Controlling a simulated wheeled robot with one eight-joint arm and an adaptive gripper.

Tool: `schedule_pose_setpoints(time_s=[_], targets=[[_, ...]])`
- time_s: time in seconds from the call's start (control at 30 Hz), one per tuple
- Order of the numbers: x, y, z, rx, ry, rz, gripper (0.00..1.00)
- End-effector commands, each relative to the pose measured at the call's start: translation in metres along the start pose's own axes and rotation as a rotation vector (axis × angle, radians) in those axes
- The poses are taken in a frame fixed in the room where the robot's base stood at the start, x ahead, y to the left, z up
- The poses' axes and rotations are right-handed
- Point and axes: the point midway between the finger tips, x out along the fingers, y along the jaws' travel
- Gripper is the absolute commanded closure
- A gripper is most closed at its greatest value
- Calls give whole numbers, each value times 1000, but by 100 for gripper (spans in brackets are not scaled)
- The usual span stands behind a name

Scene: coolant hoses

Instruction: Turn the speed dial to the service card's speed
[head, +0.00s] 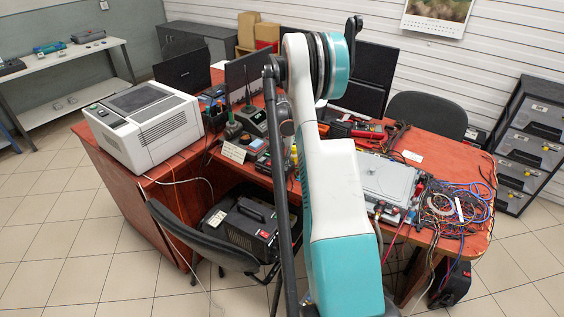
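My arm rises through the middle of the head view and bends over at the top; my gripper does not show. A small pale card (234,152) stands near the desk's inner edge, left of my arm; its writing is too small to read. Another small white card (412,156) lies flat on the right part of the desk. I cannot tell which is the service card. A grey flat-topped unit (385,177) with fittings and hoses along its front edge sits right of my arm. No speed dial can be made out at this size; my arm hides part of the desk.
The red-brown desk (462,165) carries a white printer-like machine (145,125), a black-and-green station (252,121) and tangled cables (455,208). Tiled floor is open at left.

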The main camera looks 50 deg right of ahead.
Motion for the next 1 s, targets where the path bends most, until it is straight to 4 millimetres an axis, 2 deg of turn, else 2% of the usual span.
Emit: schedule_pose_setpoints(time_s=[0.03,0.07,0.47,0.63,1.0], targets=[[0,0,0,0,0,0,67],[0,0,0,0,0,0,60],[-4,0,0,-1,0,0,60],[-26,0,0,-1,0,0,60],[-98,0,0,-1,0,0,60]])
